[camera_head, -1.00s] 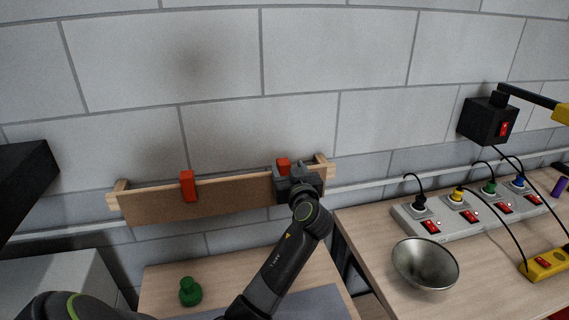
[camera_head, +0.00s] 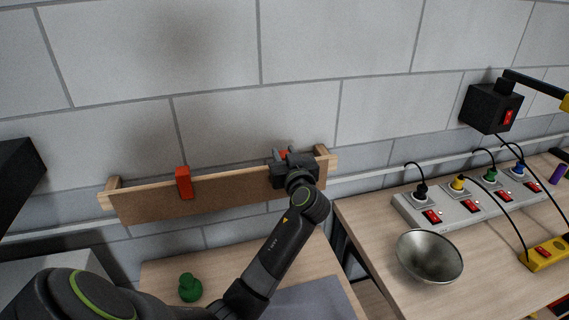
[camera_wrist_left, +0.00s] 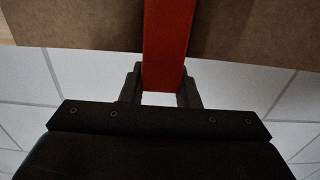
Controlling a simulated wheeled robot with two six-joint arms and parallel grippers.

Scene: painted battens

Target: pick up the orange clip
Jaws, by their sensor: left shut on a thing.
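An orange clip (camera_head: 284,153) sits over the top edge near the right end of a brown board (camera_head: 228,197) on the wall. Most of it is hidden behind my left gripper (camera_head: 290,155) in the head view. In the left wrist view the orange clip (camera_wrist_left: 167,45) runs between the two fingers of my left gripper (camera_wrist_left: 161,90), with the board on both sides of it. The gripper is shut on it. A second orange clip (camera_head: 184,182) sits on the left part of the board, apart from the gripper. My right gripper is not in view.
A green knobbed object (camera_head: 190,288) stands on the wooden table below the board. On the right desk are a metal bowl (camera_head: 429,257), a power strip (camera_head: 463,208) with plugs, and a yellow socket block (camera_head: 546,253). A black switch box (camera_head: 491,108) stands above them.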

